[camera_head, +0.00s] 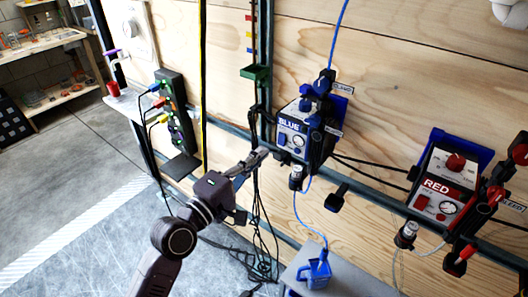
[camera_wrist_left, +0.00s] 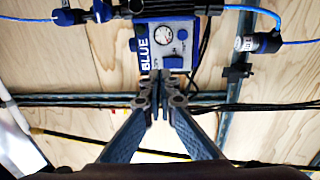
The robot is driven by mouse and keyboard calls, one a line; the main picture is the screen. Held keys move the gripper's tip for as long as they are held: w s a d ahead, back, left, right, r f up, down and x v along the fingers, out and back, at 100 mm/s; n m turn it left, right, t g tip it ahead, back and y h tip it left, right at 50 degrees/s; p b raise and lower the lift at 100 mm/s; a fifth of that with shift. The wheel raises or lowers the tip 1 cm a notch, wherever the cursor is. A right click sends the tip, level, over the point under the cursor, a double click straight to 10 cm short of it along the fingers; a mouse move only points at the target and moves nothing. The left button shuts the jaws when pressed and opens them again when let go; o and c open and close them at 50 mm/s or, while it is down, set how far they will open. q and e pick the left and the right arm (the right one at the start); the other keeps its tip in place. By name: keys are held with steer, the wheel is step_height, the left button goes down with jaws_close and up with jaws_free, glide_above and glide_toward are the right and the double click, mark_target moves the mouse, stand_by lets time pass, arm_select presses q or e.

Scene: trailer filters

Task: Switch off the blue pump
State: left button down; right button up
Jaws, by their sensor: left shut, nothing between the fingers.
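The blue pump (camera_head: 292,127), a box with a white front labelled BLUE, a round gauge and blue controls, is mounted on the wooden wall in the middle of the head view. It also shows at the top of the left wrist view (camera_wrist_left: 150,35). My left gripper (camera_head: 262,153) is shut and empty, with its tips just left of and below the pump's front. In the left wrist view my left gripper's tips (camera_wrist_left: 160,78) overlap the lower edge of the front, beside a blue switch (camera_wrist_left: 174,62). I cannot tell whether they touch or how the switch is set.
A red pump (camera_head: 447,185) hangs on the same rail to the right. A power strip (camera_head: 175,110) with coloured plugs is on the left. Black cables (camera_head: 258,225) hang below my gripper. A blue jug (camera_head: 316,273) stands on a grey surface below.

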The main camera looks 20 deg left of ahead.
arm_select(q)
steer(key=r+b+v, duration=0.1)
steer(key=v, duration=0.5)
steer(key=shift+r, duration=0.2)
arm_select(e)
steer(key=shift+w+d+f, duration=0.3)
steer(key=shift+w+f, duration=0.2)
steer(key=shift+f, duration=0.05)
arm_select(q)
steer(key=shift+s+a, duration=0.1)
steer(key=shift+a, duration=0.05)
arm_select(e)
steer(key=shift+w+a, duration=0.1)
steer(key=shift+w, duration=0.05)
